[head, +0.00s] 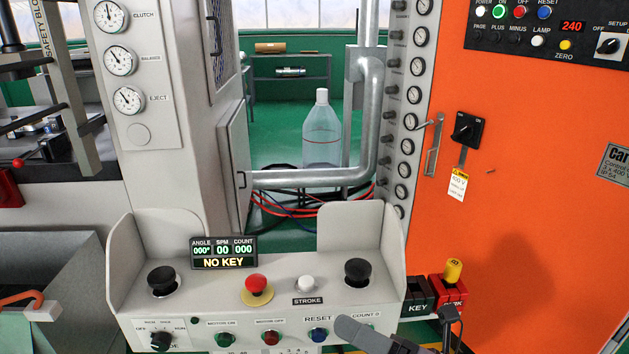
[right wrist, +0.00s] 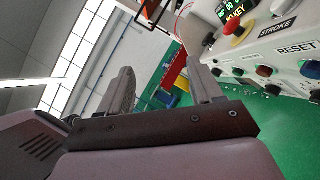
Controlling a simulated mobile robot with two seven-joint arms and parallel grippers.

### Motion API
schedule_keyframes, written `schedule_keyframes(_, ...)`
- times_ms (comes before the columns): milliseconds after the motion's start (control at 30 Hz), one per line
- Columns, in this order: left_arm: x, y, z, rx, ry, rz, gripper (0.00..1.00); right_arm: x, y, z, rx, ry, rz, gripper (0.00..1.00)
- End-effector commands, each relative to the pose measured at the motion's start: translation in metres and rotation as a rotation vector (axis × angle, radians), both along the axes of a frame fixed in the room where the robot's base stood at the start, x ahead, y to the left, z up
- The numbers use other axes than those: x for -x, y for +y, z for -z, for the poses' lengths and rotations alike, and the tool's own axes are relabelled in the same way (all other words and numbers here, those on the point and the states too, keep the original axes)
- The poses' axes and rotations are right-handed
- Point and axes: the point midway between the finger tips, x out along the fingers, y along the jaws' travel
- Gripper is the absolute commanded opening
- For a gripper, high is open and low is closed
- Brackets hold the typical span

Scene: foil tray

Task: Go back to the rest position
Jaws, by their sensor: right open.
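My right gripper (head: 396,318) is at the bottom of the head view, in front of the lower right part of the control console (head: 215,285). Its two fingers are apart. In the right wrist view the right gripper (right wrist: 160,68) also has its fingers spread, with nothing between them. The console's buttons and green floor show beyond it. My left gripper is not in the head view. The console display (head: 224,253) reads NO KEY.
The console carries black palm buttons, a red stop button (head: 257,284) and a white stroke button (head: 306,284). Beside its right end are a KEY box (head: 418,306) and a red holder with a yellow piece (head: 453,270). An orange cabinet (head: 540,220) stands right. A clear bottle (head: 321,135) stands behind.

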Motion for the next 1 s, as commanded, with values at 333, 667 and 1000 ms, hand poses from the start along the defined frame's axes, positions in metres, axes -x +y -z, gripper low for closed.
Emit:
schedule_keyframes(333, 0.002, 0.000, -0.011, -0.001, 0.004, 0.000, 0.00, 0.008, -0.093, 0.107, -0.798, 1.118, 0.445, 0.65)
schedule_keyframes(667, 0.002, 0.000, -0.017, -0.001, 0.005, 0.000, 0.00, 0.106, -0.144, 0.221, -1.426, 1.799, 0.808, 0.65)
schedule_keyframes(1000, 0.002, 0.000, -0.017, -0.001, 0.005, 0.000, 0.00, 0.125, -0.147, 0.235, -1.520, 1.880, 0.863, 0.65)
